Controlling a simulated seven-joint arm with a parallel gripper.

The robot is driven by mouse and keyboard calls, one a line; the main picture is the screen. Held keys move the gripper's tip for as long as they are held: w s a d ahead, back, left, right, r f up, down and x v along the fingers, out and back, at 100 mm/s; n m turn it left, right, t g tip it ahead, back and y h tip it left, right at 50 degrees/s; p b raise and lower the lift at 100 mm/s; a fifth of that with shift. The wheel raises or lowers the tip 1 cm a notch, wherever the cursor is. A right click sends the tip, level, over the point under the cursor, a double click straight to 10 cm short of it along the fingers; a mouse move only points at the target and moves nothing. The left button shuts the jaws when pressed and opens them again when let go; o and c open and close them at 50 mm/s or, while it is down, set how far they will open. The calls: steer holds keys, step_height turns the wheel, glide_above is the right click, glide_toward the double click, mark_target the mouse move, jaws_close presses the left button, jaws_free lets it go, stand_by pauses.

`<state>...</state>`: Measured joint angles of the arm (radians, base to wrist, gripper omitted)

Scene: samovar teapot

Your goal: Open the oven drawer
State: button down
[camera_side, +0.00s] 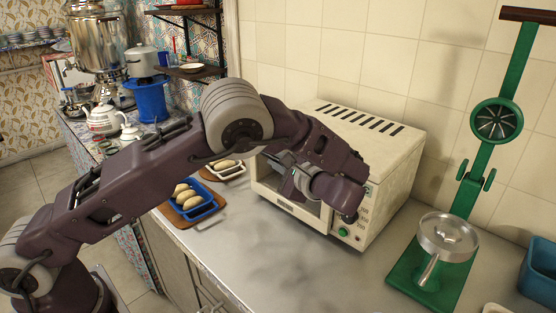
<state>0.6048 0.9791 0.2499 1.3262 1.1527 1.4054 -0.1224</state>
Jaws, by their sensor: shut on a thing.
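The cream oven (385,150) stands on the metal counter against the tiled wall, with dark vent slots on top. Its front faces the lower left, with a dark door and a control panel with a green button at the right. My gripper (283,165) is at the upper front of the oven, shut on what appears to be the door handle. The handle itself is mostly hidden by my fingers and wrist. My wrist covers much of the door, and the door looks closed or nearly so.
A blue tray (203,212) of bread rolls lies on a board left of the oven, with a white tray (240,172) behind it. A green press (440,252) stands at the right near a blue bin (538,272). The counter (275,270) in front is clear.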

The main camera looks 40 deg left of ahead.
stand_by(0.4)
steer(key=s, duration=2)
steer(key=c, duration=1.5)
jaws_free()
steer(key=v, duration=0.7)
